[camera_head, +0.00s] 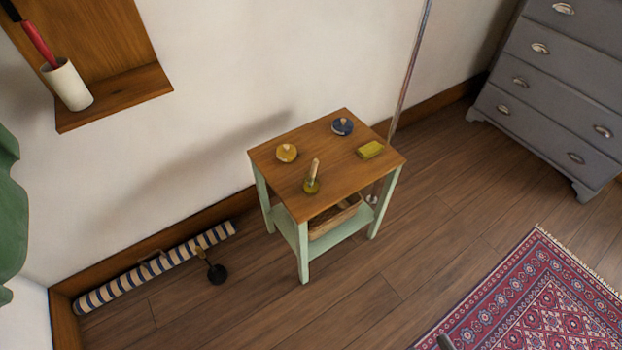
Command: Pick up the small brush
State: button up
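A small side table with a wooden top (347,174) and pale green legs stands against the wall in the head view. Near its front left edge is a small upright thing with a light wooden handle and a yellow-green base (311,182). It looks like the small brush, though its bristles are too small to make out. A round yellow-orange piece with a knob (286,153), a round blue piece with a knob (342,126) and a yellow-green block (371,150) share the top, apart from it.
A basket (335,216) sits on the table's lower shelf. A striped roll (150,270) and a dark long-handled thing (217,273) lie by the wall. A thin pole (408,75) leans behind the table. A grey dresser (555,92) and red rug (540,305) are right; floor in front is clear.

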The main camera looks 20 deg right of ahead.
aim_at(315, 163)
jog(key=i+u, duration=0.5)
jog(key=i+l+u, duration=0.25)
jog(key=i+u, duration=0.2)
jog(key=i, duration=0.1)
